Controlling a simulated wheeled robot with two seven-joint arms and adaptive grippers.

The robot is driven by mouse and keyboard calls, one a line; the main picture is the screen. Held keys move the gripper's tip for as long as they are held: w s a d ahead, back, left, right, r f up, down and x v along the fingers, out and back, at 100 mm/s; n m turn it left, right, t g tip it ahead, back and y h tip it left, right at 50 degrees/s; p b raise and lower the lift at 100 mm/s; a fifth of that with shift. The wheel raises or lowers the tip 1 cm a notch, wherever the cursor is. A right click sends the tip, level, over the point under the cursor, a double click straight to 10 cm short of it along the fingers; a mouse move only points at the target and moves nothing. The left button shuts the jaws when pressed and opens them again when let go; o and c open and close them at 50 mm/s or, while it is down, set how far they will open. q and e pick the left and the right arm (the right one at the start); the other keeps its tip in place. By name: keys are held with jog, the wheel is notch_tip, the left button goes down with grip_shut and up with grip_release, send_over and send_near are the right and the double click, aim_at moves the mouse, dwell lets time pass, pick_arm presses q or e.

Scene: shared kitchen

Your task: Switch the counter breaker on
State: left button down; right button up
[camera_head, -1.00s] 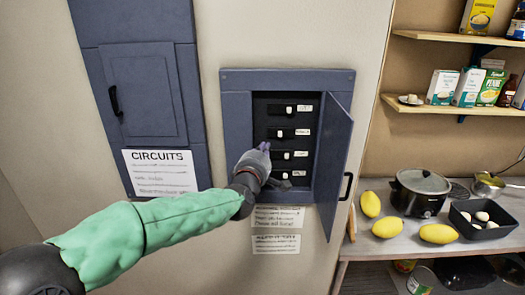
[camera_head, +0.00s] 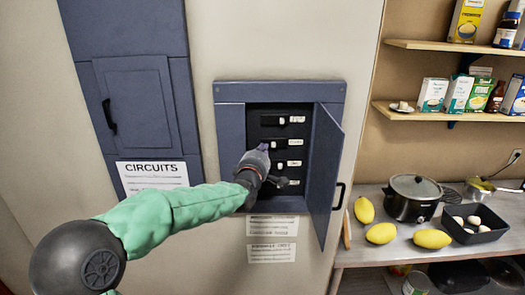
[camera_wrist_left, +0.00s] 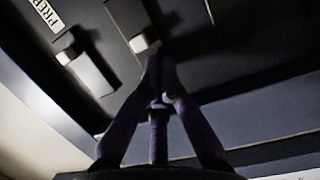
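The open breaker box (camera_head: 231,130) is set in the wall, with several rows of black breakers with pale switch knobs and small white labels. The top breaker knob (camera_head: 283,120) and the second-row knob (camera_head: 273,145) show; the lowest row is partly covered by my gripper. My left gripper (camera_head: 265,148) is inside the opening, its tips close to the second-row knob. In the left wrist view its fingers (camera_wrist_left: 160,70) are together at the tips, just below a pale knob (camera_wrist_left: 140,43); contact cannot be told. A label (camera_wrist_left: 47,14) beside another knob reads "PREP". My right gripper is out of view.
The box's door (camera_head: 325,170) stands open on the right. A closed cabinet (camera_head: 135,105) with a "CIRCUITS" sheet (camera_head: 152,174) is left. Further right, a counter (camera_head: 385,250) holds yellow fruit (camera_head: 381,233), a cooker (camera_head: 412,198) and a tray of eggs (camera_head: 480,238).

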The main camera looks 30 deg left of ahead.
aim_at(274, 147)
pick_arm(q)
jog(key=shift+w+d, duration=0.45)
jog(key=shift+d, duration=0.25)
jog(key=shift+w+d, duration=0.4)
jog(key=shift+d, duration=0.25)
jog(key=shift+s+a, duration=0.1)
jog(key=v, duration=1.2)
